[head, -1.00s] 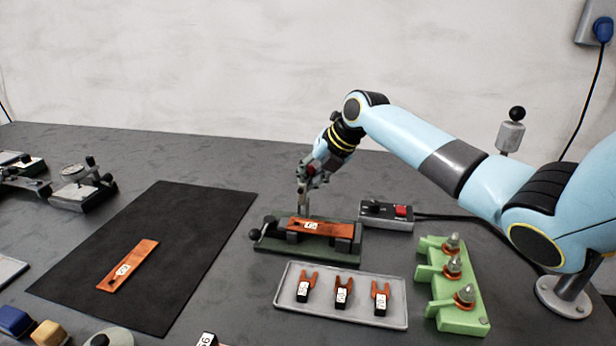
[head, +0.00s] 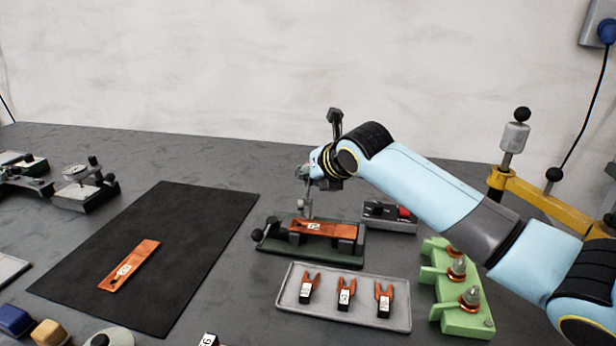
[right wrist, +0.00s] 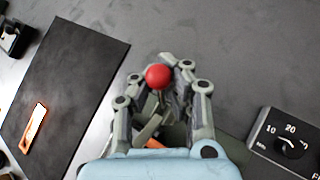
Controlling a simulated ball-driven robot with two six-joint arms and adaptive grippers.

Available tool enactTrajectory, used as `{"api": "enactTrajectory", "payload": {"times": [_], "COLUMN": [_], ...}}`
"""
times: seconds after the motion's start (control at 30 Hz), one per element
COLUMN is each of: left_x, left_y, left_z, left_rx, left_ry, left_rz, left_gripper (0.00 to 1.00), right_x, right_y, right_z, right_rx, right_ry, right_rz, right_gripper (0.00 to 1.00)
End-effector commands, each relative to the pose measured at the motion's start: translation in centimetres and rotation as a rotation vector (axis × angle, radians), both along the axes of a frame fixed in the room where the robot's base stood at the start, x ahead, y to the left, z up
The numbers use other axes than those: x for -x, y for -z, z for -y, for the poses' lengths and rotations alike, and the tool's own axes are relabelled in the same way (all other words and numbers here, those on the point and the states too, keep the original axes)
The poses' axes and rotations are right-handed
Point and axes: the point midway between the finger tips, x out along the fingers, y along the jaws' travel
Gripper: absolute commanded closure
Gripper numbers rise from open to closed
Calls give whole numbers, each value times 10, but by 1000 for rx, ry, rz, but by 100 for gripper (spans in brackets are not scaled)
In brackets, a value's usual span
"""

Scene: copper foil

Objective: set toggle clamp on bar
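The clamping fixture (head: 270,250) has a dark green base and stands mid-table in the head view. A copper bar (head: 335,229) with a white label lies across its grey blocks. A thin grey upright part (head: 308,207) rises over the bar's left part. The toggle clamp's red ball knob (right wrist: 158,77) shows in the right wrist view. My right gripper (right wrist: 165,72) has its fingers on both sides of the knob; whether they press on it is unclear. In the head view the right gripper (head: 303,173) is small, above the bar. My left gripper is not in view.
A grey tray (head: 290,298) with several copper lugs stands in front. A green rack (head: 455,322) is right of it. A control box (head: 378,221) with a red switch stands behind right. A black mat (head: 190,235) with another copper bar (head: 133,262) lies left.

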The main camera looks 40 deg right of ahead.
Motion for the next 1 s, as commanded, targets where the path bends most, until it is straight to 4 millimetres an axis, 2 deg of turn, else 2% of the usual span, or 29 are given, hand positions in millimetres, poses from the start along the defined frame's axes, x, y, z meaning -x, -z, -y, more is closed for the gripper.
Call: {"api": "enactTrajectory", "payload": {"times": [0.23, 0.67, 0.97, 1.0], "left_x": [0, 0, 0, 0], "left_y": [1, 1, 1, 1], "left_z": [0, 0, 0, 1], "left_rx": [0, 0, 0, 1], "left_ry": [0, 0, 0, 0], "left_rz": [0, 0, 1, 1], "left_gripper": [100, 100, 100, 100], "right_x": [1, 1, 2, 2], "right_y": [-6, -7, -5, -5], "right_z": [0, 0, -1, -1], "right_rx": [65, 79, 74, 73], "right_ry": [0, 1, 1, 1], "right_rz": [52, 61, 57, 56], "right_gripper": [100, 100, 62, 62]}}
